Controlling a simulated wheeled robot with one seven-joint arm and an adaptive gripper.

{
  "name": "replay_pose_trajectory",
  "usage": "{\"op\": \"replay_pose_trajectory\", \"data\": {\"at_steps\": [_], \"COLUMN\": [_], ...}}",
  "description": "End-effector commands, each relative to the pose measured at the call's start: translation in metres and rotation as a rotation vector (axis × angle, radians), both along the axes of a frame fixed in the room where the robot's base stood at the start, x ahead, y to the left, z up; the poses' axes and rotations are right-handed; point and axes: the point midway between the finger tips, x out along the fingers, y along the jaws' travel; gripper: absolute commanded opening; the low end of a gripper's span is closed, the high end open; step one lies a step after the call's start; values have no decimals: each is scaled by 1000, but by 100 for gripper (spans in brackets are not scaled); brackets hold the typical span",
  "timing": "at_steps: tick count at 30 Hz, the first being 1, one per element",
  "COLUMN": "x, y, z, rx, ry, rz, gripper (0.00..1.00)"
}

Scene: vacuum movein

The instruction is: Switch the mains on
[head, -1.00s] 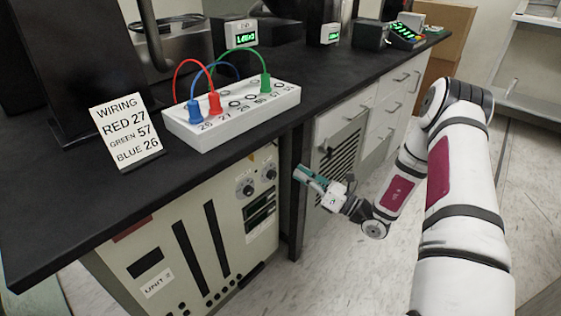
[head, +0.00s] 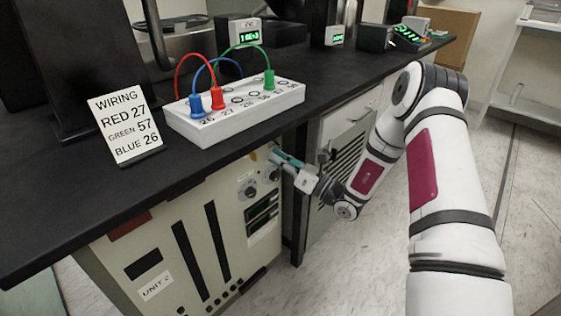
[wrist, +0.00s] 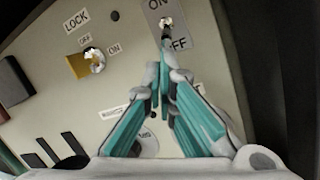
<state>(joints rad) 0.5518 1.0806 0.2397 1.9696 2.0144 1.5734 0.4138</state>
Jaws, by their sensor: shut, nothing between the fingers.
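The pale cabinet (head: 205,215), labelled UNIT 2, stands under the bench. In the wrist view its panel shows a small metal toggle switch (wrist: 166,22) on a grey plate, with ON above it and OFF at its lower right. I cannot tell which way the toggle is set. A lock switch (wrist: 95,60) on a yellow plate, marked OFF and ON, sits to its left. My gripper (head: 277,155) is at the panel's upper right corner. Its teal fingers (wrist: 162,70) are shut and empty, with tips just below the toggle; contact is unclear.
The black bench top (head: 150,190) overhangs the cabinet just above my gripper. A white socket block (head: 235,115) with red, blue and green leads and a wiring card (head: 125,125) stand on it. A dark bench leg (head: 290,215) is close to my gripper. The floor is clear.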

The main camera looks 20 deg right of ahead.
Motion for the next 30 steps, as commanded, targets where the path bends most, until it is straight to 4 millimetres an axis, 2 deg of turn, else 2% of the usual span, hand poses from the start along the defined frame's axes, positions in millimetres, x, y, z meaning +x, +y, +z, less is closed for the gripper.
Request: {"op": "replay_pose_trajectory", "data": {"at_steps": [30], "x": [-4], "y": [-3], "z": [6], "rx": [-60], "ry": [102], "rz": [-1], "gripper": [0]}}
